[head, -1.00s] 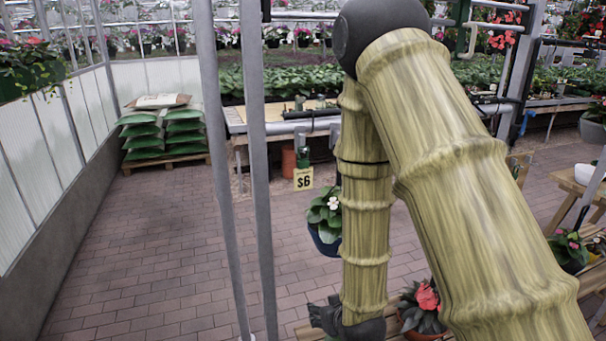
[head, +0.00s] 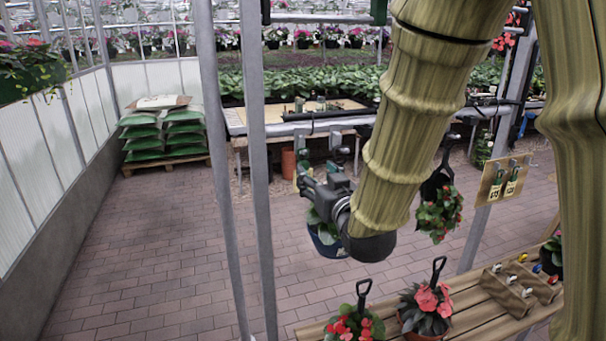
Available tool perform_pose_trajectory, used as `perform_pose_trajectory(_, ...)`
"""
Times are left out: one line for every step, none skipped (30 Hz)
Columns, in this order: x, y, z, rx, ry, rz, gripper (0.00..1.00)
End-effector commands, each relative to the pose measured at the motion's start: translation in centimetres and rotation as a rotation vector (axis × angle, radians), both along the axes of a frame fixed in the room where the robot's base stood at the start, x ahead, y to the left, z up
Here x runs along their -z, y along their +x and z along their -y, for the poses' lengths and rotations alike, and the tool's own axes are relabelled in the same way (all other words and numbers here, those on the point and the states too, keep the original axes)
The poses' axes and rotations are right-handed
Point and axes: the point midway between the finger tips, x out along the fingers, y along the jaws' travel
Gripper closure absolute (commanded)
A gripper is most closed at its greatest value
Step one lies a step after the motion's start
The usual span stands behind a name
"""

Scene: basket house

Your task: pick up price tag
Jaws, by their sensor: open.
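Two small price tags hang side by side from hooks on a wooden board at the right, a left one (head: 495,192) and a right one (head: 511,187). Their lower parts are pale yellow with dark print and their tops are green. The larger yellow "$6" tag seen earlier near the blue hanging pot is now mostly or wholly hidden by my gripper. My gripper (head: 328,148) is open, its fingers pointing up and away, in front of that spot. I see nothing between the fingers. It is well left of the wooden board.
A blue hanging pot (head: 328,246) is partly behind my gripper. A hanging red-flowered plant (head: 438,214) is between my arm and the wooden board (head: 490,176). Potted plants and a divided wooden box (head: 520,287) stand on the slatted bench (head: 468,297).

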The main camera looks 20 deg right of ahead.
Motion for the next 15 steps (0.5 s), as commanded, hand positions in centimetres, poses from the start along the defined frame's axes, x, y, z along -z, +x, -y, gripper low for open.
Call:
perform_pose_trajectory(-0.2, 0.6, 0.0, 0.000, 0.000, 0.000, 0.46)
perform_pose_trajectory(-0.2, 1.0, 0.0, 0.000, 0.000, -0.001, 0.46)
perform_pose_trajectory(-0.2, 1.5, -0.1, 0.000, 0.000, -0.002, 0.46)
perform_pose_trajectory(-0.2, 1.9, -0.1, 0.000, 0.000, -0.002, 0.46)
perform_pose_trajectory(-0.2, 2.3, -0.1, 0.000, 0.000, -0.001, 0.46)
perform_pose_trajectory(-0.2, 2.8, -0.1, 0.000, 0.000, -0.002, 0.46)
perform_pose_trajectory(-0.1, 3.2, -0.1, 0.000, 0.000, -0.002, 0.46)
perform_pose_trajectory(-0.2, 3.6, -0.1, 0.000, 0.000, -0.002, 0.46)
perform_pose_trajectory(-0.1, 3.9, -0.1, 0.000, 0.000, -0.002, 0.46)
perform_pose_trajectory(-0.1, 4.2, -0.1, 0.000, 0.000, -0.002, 0.46)
perform_pose_trajectory(-0.1, 4.4, -0.1, 0.000, 0.000, -0.002, 0.46)
perform_pose_trajectory(0.0, 4.7, -0.1, 0.000, 0.000, -0.002, 0.46)
perform_pose_trajectory(0.0, 4.8, -0.1, 0.000, 0.000, -0.002, 0.46)
perform_pose_trajectory(0.0, 4.9, -0.1, 0.000, 0.000, -0.002, 0.46)
perform_pose_trajectory(0.0, 5.0, -0.1, 0.000, 0.000, -0.002, 0.46)
